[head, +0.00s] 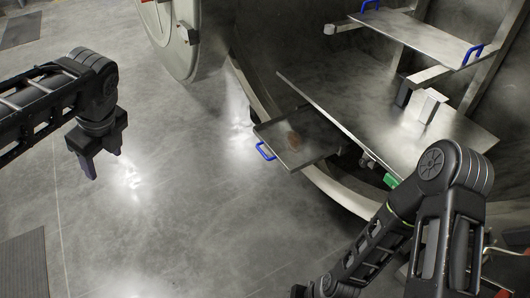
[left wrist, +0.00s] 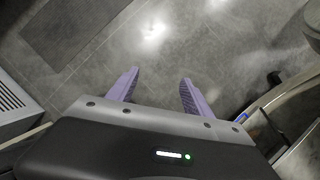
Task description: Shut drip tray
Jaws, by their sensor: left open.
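The drip tray (head: 318,150) is a shallow metal tray with a brown patch on it. It sticks out of the round chamber's lower rim, below a wide metal shelf. Its blue handle (head: 265,151) is on the outer left edge. In the left wrist view, a blue bit (left wrist: 241,117) shows at the right, probably this handle. My left gripper (head: 105,166) is open and empty, pointing down over bare floor, well left of the tray and apart from it. Its two purple fingers (left wrist: 160,76) are spread in the left wrist view. My right gripper is not clearly seen; only that arm shows.
The round chamber door (head: 180,40) stands open at the top. The wide metal shelf (head: 400,130) lies above the tray, and an upper shelf (head: 420,35) has blue handles. A green piece (head: 390,180) is near the rim. The floor between my left gripper and the tray is clear.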

